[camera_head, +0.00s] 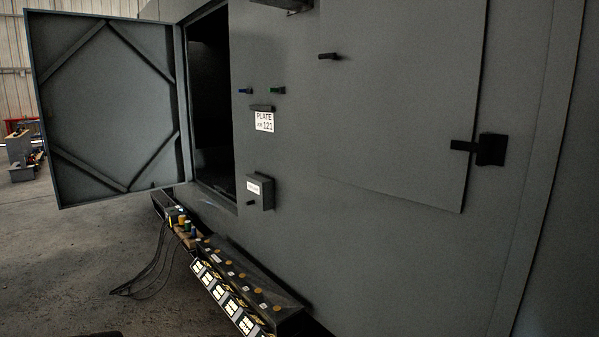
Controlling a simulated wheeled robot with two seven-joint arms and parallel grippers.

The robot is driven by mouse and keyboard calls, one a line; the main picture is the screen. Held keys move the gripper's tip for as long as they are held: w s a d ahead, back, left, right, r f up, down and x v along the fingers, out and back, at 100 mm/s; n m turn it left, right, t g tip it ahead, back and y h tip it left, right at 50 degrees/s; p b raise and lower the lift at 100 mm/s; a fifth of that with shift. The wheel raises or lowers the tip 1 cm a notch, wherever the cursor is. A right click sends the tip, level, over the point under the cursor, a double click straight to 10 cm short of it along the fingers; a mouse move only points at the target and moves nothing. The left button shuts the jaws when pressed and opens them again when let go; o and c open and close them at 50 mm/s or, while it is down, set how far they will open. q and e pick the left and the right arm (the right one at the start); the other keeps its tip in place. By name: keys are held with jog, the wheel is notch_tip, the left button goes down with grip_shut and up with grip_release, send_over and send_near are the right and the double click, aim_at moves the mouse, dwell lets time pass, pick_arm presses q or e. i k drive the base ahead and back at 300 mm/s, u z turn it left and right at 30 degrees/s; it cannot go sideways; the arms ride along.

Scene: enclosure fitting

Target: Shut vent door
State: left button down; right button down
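The vent door (105,110) is a grey square panel with diagonal braces on its inner face. It stands swung wide open to the left of the enclosure (350,180). Its hinge side is at the left edge of a dark opening (212,95) in the enclosure wall. Neither of my grippers shows in the head view. The outer face of the door is hidden.
A second panel (400,100) on the right lies flush, with a black latch (490,149). A small box (260,191) and a plate label (264,121) are on the wall. A battery-like unit (245,285) juts out low. Floor at left is mostly clear.

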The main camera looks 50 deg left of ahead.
aim_at(398, 97)
jog(key=u, duration=0.8)
jog(key=i, duration=0.25)
